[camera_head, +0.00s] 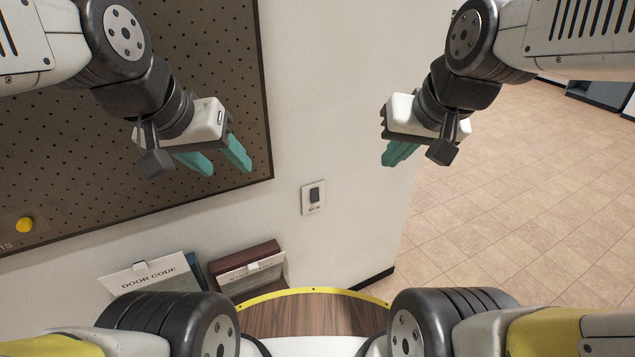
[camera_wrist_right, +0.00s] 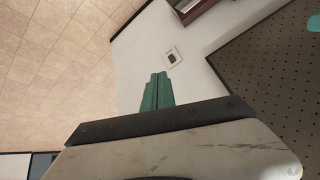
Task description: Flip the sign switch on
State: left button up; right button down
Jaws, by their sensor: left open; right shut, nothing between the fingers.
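The sign switch (camera_head: 314,196) is a dark rocker on a small white plate on the white wall, between my two arms in the head view. It also shows small in the right wrist view (camera_wrist_right: 172,56), beyond the fingertips. My right gripper (camera_head: 392,160) is shut and empty, up and to the right of the switch and apart from it. Its teal fingers (camera_wrist_right: 157,80) are together in the wrist view. My left gripper (camera_head: 226,168) is open and empty, in front of the pegboard, left of the switch. The rocker's exact tilt is too small to tell.
A dark pegboard (camera_head: 190,60) with a yellow pin (camera_head: 24,225) covers the wall at left. Below are a "DOOR CODE" holder (camera_head: 150,272) and a brown box (camera_head: 247,265). The wall ends right of the switch; tiled floor (camera_head: 520,190) lies beyond.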

jog(key=w+a+f+m, duration=0.3)
jog(key=w+f+m, duration=0.2)
jog(key=w+f, duration=0.9)
jog(key=w+a+f+m+y, duration=0.1)
jog(key=w+f+m, duration=0.3)
jog(key=f, duration=0.3)
jog(key=w+a+f+m+t, duration=0.1)
jog(key=w+a+f+m, duration=0.1)
jog(key=w+f, duration=0.3)
notch_tip(320, 180, down, 3)
jog(key=shift+w+a+f+m+t+y, duration=0.2)
jog(key=shift+w+m+t+y, duration=0.15)
jog(key=shift+m, duration=0.55)
send_near(317, 200)
notch_tip(317, 200, down, 4)
jog(key=shift+w+a+f, duration=0.1)
jog(key=shift+w+a, duration=0.2)
jog(key=shift+w, duration=0.3)
jog(key=shift+w+a, duration=0.35)
jog(key=shift+w, duration=0.3)
jog(key=shift+w+a+f, duration=0.1)
jog(key=shift+w+a, duration=0.2)
jog(key=shift+w, duration=0.3)
